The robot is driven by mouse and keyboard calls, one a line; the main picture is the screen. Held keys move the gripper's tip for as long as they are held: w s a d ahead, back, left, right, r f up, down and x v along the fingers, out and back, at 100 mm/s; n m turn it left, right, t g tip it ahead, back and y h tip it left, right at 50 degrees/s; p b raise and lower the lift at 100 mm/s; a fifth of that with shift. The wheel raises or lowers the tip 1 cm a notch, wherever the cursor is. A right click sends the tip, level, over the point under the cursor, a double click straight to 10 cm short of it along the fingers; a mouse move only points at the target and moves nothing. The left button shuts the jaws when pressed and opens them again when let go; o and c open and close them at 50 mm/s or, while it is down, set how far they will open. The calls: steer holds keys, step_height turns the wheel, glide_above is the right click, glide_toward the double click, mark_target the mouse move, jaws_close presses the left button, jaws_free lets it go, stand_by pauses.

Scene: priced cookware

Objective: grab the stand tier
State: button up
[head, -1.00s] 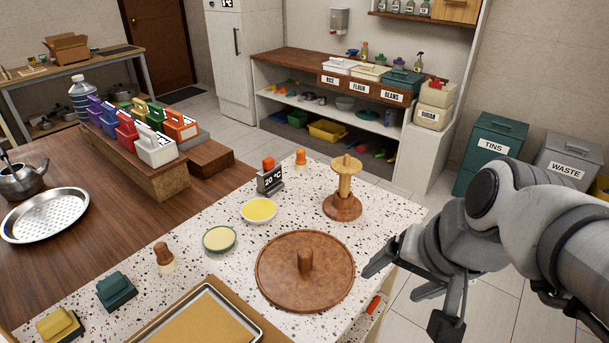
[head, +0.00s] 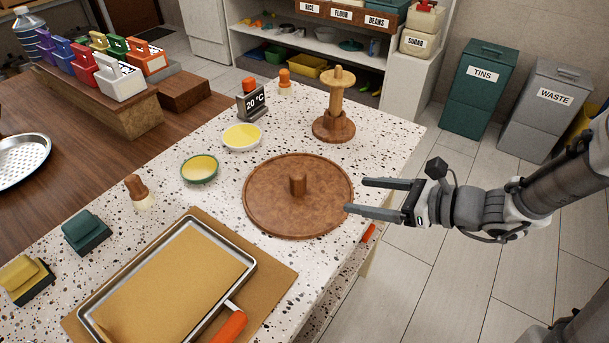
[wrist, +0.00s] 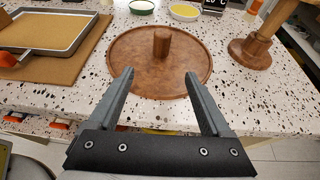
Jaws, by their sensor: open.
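The stand tier appears to be the round brown wooden disc (head: 270,205) with a raised rim and a short central knob (head: 298,185). It lies flat on the speckled counter. A wooden stand (head: 334,128) with a post and round foot stands upright behind it. My gripper (head: 356,196) is open and empty, its fingers pointing left at the disc's right edge. In the wrist view the disc (wrist: 135,75) lies ahead of the fingers, with its knob (wrist: 162,41) roughly centred between them. I cannot tell whether the fingertips are over the rim or just short of it.
A baking tray (head: 252,272) on a brown board lies at the counter's front. Two small bowls (head: 199,169) (head: 242,137), a brush (head: 139,193) and a thermometer (head: 251,100) stand left of and behind the disc. The floor right of the counter is clear before the bins (head: 472,100).

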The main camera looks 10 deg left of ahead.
mark_target(305, 184)
steer(key=b+x, duration=0.3)
steer(key=x, duration=0.8)
steer(key=shift+f, duration=0.1)
steer(key=shift+b+x, duration=0.75)
steer(key=shift+x, duration=2.3)
steer(key=shift+w, duration=0.15)
steer(key=shift+r, duration=0.25)
jaws_close()
